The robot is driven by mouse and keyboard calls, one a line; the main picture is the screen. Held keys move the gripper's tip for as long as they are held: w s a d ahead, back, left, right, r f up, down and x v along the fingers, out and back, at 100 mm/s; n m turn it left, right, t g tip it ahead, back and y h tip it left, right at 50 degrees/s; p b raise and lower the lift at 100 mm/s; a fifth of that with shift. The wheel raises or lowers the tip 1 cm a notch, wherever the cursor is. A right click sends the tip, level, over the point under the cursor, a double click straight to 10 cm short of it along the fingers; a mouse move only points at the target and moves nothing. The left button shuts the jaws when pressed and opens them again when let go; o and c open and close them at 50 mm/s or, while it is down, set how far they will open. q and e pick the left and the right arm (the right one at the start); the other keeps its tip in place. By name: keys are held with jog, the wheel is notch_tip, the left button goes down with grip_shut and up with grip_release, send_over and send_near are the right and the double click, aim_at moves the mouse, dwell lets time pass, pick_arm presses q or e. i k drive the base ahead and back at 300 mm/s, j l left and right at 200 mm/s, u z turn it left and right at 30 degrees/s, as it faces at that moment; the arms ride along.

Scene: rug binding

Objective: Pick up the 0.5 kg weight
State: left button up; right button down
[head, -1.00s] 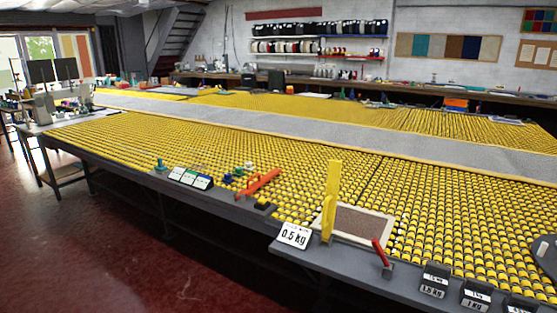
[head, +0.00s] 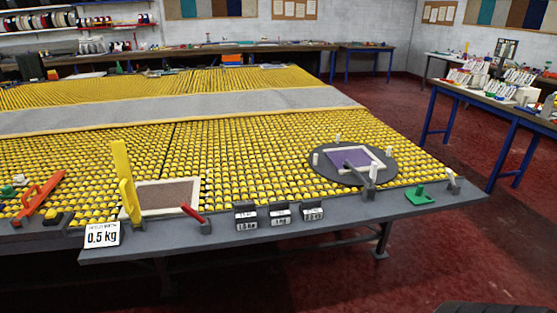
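Three small dark weights with white labels stand in a row on the grey front edge of the roller table. The left weight (head: 246,216) appears to read 1.5 kg and the middle weight (head: 280,213) 1 kg. The label on the right weight (head: 312,212) is too small to read surely; it may be the 0.5 kg weight. A white card (head: 102,234) reading 0.5 kg leans at the table's front edge, further left. Neither of my grippers is in view.
The yellow roller table (head: 240,155) fills the middle. A dark round turntable (head: 330,174) with a purple mat sits right of the weights. A red lever (head: 193,213) and a yellow upright (head: 122,175) stand left. A blue-legged table (head: 500,115) is at right.

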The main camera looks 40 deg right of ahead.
aim_at(311, 209)
jog(key=z, duration=1.6)
